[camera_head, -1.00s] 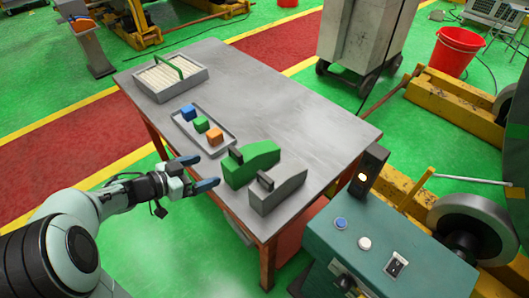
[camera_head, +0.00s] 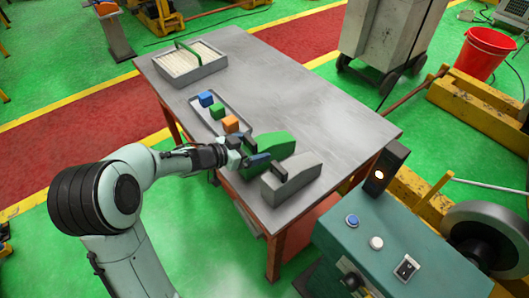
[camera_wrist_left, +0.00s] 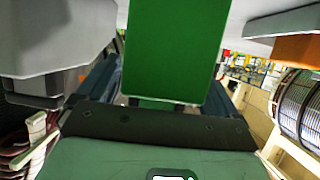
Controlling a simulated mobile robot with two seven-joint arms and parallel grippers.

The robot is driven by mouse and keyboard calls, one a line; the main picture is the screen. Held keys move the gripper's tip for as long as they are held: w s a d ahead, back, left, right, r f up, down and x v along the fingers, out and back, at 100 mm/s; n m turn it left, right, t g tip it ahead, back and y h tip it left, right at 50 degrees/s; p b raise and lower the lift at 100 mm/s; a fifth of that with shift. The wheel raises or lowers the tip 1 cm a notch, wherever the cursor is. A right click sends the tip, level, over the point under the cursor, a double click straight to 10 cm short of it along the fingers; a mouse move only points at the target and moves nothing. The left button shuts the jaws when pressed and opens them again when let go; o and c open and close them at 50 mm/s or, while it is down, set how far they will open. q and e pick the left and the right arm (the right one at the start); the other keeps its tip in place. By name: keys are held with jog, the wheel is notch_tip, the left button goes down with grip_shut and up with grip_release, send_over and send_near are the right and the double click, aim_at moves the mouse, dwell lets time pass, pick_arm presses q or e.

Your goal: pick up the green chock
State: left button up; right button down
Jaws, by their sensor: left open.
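The green chock (camera_head: 277,144), a wedge-shaped block with a dark handle at its near-left end, sits on the grey table near its front edge. My left gripper (camera_head: 250,152) is at that handle end, with its blue-tipped fingers apart. In the left wrist view, the chock's flat green face (camera_wrist_left: 178,45) fills the space between the two open fingers. Whether the fingers touch it cannot be told. The handle is mostly hidden by the gripper in the head view. My right gripper is not in view.
A grey chock (camera_head: 295,176) stands close on the right; it also looms upper left in the wrist view (camera_wrist_left: 55,35). A tray (camera_head: 205,118) with blue, green and orange blocks lies left. A box with a green handle (camera_head: 190,66) stands behind. The table's far right (camera_head: 330,105) is clear.

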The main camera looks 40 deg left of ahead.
pick_arm(q)
jog(key=shift+w+d+f, duration=0.15)
jog(key=shift+w, duration=0.25)
jog(key=shift+c, duration=0.3)
jog(key=c, duration=1.1)
